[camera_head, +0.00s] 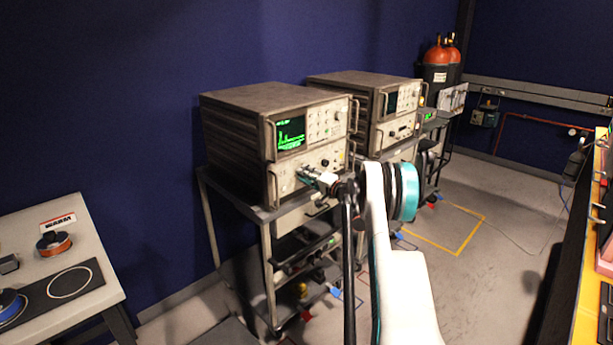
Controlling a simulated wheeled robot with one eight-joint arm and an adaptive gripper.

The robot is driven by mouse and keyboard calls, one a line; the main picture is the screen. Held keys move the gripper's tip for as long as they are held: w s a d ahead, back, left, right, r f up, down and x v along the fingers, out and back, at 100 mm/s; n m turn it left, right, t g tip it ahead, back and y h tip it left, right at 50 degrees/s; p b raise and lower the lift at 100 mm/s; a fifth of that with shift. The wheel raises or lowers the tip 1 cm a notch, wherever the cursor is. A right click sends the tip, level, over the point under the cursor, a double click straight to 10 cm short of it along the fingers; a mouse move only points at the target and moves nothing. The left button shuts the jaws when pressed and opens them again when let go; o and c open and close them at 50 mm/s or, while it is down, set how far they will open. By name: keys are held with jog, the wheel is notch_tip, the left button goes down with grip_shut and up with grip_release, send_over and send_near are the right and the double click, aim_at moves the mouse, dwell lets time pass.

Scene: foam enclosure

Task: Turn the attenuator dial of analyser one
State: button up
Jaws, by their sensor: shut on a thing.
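Two grey-brown analysers stand on trolleys by the blue wall. The nearer analyser (238,132) has a lit screen (291,134) with a green trace and a panel of small knobs. I see no label telling which is analyser one. My gripper (303,173) is at the lower front panel of the nearer analyser, below the screen. It is shut on a dial there. The fingers hide this dial, so its marking and angle cannot be seen. My white arm reaches in from the lower right.
The second analyser (352,86) stands behind to the right. A trolley (206,190) carries the nearer one. A bench (88,222) with wire spools is at left, and a yellow-edged bench (590,315) at right. Floor (475,270) between is mostly clear.

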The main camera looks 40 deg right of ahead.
jog(key=shift+m, duration=0.8)
jog(key=o, duration=1.1)
jog(key=shift+d+f, duration=0.1)
jog(key=shift+c, duration=0.2)
jog(key=shift+s, duration=0.1)
jog(key=s, duration=1.1)
jog(key=shift+s+d, duration=0.4)
jog(key=shift+d, duration=0.05)
